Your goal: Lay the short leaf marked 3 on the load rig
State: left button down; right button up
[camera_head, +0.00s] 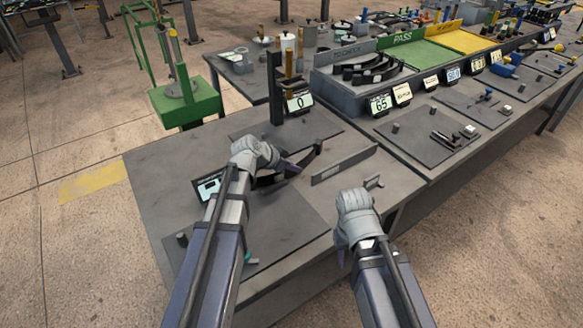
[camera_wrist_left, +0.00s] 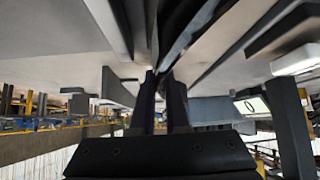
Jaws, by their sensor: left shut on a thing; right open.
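My left gripper (camera_head: 285,165) is shut on a dark, curved leaf (camera_head: 306,159), held low over the near grey table. In the left wrist view the fingers (camera_wrist_left: 163,84) close on the dark leaf (camera_wrist_left: 184,28), which runs up out of the picture. I cannot read a mark on it. A stand with a dark upright post (camera_head: 275,90) and a readout showing 0 (camera_head: 300,102) is behind the gripper; it looks like the load rig. My right gripper (camera_head: 357,207) is open and empty at the table's near right; its fingertips are mostly hidden by its hand.
A long grey upright bar (camera_head: 343,165) and a small block (camera_head: 374,182) stand right of the held leaf. A tilted display (camera_head: 209,187) is at the left, partly behind my arm.

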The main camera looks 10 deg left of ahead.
pick_arm(q)
jog(key=shift+r, duration=0.1)
notch_tip(320, 180, up, 10)
jog(key=p, duration=1)
jog(key=shift+d, duration=0.1)
dwell(0.3)
